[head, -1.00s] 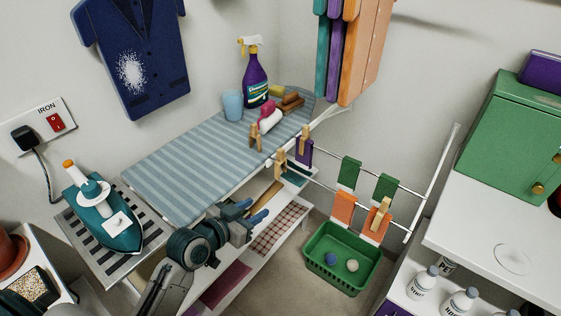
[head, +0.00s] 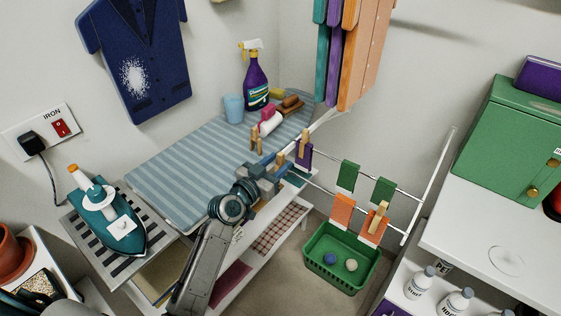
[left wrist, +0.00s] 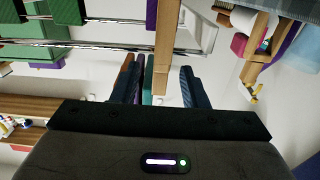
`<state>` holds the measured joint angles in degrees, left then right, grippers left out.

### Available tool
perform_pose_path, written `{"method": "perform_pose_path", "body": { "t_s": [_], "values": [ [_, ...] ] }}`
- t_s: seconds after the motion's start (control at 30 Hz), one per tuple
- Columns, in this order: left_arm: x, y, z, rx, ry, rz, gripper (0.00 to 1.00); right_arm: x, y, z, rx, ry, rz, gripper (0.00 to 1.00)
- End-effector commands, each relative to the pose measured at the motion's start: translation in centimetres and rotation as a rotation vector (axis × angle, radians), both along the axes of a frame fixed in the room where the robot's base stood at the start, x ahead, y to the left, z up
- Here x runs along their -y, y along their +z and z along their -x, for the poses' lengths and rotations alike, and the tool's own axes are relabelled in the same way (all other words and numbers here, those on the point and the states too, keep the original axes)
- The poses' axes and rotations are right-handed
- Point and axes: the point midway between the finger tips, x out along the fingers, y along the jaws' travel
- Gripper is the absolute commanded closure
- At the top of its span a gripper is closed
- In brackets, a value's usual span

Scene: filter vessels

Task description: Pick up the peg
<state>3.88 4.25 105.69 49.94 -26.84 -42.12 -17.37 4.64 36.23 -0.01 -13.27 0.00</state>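Wooden pegs show in several places. One peg (head: 256,139) stands at the ironing board's front edge. Another peg (head: 305,139) is by the purple cloth (head: 304,156) on the drying rack. A third peg (head: 378,219) is on an orange cloth at the rack's right. My left gripper (head: 281,160) is at the rack's left end, close to the purple cloth. In the left wrist view its fingers (left wrist: 158,75) are apart, with a wooden peg (left wrist: 164,42) beyond and between them. I cannot tell whether they touch it.
The striped ironing board (head: 190,155) lies behind my left gripper, with a spray bottle (head: 256,82) and cup (head: 234,107). The rack's rails (head: 326,189) run right from it. A green basket (head: 316,273) stands below. An iron (head: 110,222) is at left.

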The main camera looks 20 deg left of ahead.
Motion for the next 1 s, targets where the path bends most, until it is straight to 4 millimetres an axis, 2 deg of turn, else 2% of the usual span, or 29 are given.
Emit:
{"method": "perform_pose_path", "body": {
  "t_s": [0.13, 0.4, 0.6, 0.87, 1.0],
  "values": [
    [0.5, 0.2, -1.6, 0.001, 0.001, 0.000, 0.60, 0.0, 0.5, 0.4, -0.005, 0.000, 0.000, 0.56],
    [0.6, 0.1, -1.9, 0.001, 0.001, -0.001, 0.60, 0.0, 0.5, 0.1, 0.000, 0.000, 0.000, 0.56],
    [0.6, 0.1, -1.8, 0.000, 0.001, -0.001, 0.99, 0.0, 0.5, 0.0, 0.002, 0.000, 0.000, 0.56],
    [0.6, 0.1, -1.8, 0.000, 0.001, -0.001, 1.00, 0.0, 0.5, 0.0, 0.003, 0.000, 0.000, 0.56],
    [0.6, 0.9, -1.8, 0.002, -0.001, -0.002, 1.00, -0.1, 0.6, 0.0, 0.003, 0.000, -0.001, 0.56]
  ]
}}
